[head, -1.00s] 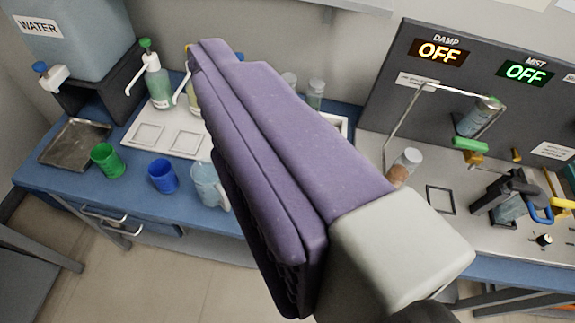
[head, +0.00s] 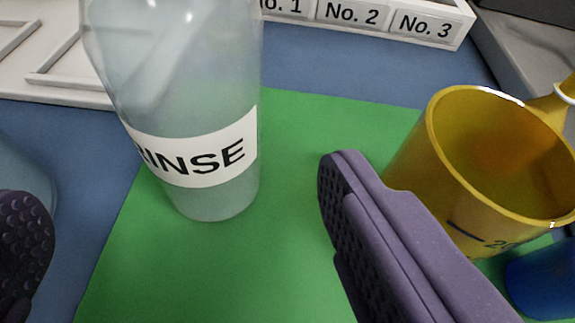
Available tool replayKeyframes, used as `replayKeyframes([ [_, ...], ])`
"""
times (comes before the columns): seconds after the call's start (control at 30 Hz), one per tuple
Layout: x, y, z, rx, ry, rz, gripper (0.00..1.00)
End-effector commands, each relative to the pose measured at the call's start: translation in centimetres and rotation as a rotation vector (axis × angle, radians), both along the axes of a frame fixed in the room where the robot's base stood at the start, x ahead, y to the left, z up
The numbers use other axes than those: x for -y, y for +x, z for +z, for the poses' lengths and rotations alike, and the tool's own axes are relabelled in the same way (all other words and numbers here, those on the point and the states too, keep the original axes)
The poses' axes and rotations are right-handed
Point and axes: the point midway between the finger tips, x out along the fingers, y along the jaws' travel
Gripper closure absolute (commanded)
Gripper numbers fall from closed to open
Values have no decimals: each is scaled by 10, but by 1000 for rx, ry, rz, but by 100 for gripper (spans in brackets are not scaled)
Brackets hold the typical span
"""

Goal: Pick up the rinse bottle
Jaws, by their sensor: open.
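The rinse bottle (head: 205,100) is a translucent grey bottle with a white label reading RINSE. It stands on a green mat (head: 270,290) in the upper left of the head view, and its top is cut off by the frame. My gripper (head: 185,210) is open, with one purple finger at the lower left edge and the other right of centre. The bottle stands beyond the fingertips, between them in the picture, and neither finger visibly touches it.
A yellow jug (head: 480,160) stands close beside the right finger, with a blue cup (head: 543,280) below it. A white rack (head: 370,22) labelled with numbers is behind. A white tray (head: 65,80) lies at the left. A clear object (head: 25,175) is partly hidden by the left finger.

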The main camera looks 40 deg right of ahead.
Motion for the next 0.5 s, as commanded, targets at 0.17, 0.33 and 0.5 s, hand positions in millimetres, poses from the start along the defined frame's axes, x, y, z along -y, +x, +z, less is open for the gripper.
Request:
replayKeyframes([
  [0.17, 10, 23, -10, 4, 1, -2, 6],
  [0.33, 20, 49, -18, 3, 3, -2, 6],
  [0.5, 23, 60, -21, 2, 2, 0, 6],
])
